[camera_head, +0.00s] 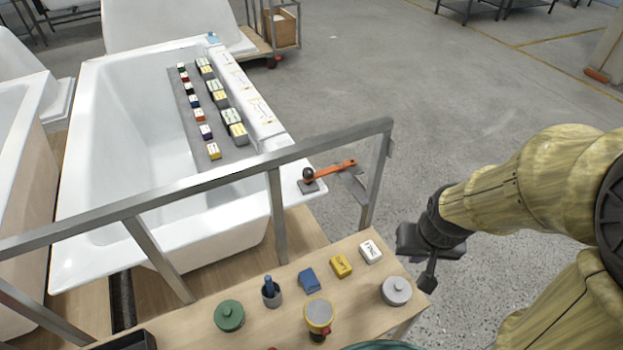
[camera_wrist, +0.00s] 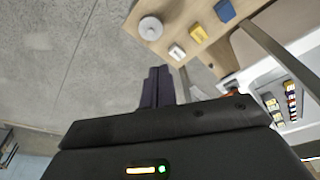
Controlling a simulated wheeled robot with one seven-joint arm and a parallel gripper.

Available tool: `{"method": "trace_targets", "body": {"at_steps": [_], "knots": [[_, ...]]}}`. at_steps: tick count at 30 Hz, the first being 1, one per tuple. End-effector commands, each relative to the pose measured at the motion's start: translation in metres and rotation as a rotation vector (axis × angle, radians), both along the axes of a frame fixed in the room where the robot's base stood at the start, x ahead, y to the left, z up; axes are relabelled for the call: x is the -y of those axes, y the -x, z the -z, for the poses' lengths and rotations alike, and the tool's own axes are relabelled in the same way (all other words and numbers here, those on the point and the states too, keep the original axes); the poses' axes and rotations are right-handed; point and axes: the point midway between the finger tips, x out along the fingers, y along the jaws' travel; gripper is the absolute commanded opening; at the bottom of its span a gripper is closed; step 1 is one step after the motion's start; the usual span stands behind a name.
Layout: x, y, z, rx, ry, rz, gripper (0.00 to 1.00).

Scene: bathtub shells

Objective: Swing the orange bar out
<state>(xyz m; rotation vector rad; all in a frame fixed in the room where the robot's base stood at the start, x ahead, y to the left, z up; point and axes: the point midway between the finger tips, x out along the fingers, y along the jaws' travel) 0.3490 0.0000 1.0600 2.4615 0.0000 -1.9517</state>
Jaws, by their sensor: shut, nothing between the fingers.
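The orange bar (camera_head: 336,171) shows in the head view just beyond the grey metal rail. It runs from a black knob on a dark base (camera_head: 308,182) at the bathtub's near right corner out to the right. A grey metal piece sits by its right end. My gripper (camera_head: 428,282) is to the right of and nearer than the bar, apart from it, pointing down beside the wooden table's right end. In the wrist view its dark fingers (camera_wrist: 157,84) are together and hold nothing. A small orange patch (camera_wrist: 232,95) shows there behind the gripper body, mostly hidden.
The grey rail (camera_head: 240,165) crosses between the wooden table (camera_head: 255,325) and the white bathtub (camera_head: 85,170). The table holds a grey round lid (camera_head: 396,291), small blocks, a green lid (camera_head: 229,316) and a cup. Floor right of the rail is clear.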

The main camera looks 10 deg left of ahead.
Motion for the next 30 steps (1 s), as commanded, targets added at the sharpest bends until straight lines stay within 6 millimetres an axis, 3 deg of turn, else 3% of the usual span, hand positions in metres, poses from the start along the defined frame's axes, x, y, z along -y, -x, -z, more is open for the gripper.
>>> {"method": "trace_targets", "body": {"at_steps": [11, 16, 20, 23, 30], "knots": [[0.000, 0.000, 0.000, 0.001, 0.000, 0.001, 0.00], [0.000, -0.017, 0.014, 0.046, -0.004, 0.035, 0.00], [-0.001, -0.054, 0.041, 0.153, -0.029, 0.111, 0.00], [-0.005, -0.093, 0.066, 0.270, -0.083, 0.190, 0.00], [-0.031, -0.180, 0.120, 0.533, -0.344, 0.357, 0.00]]}}
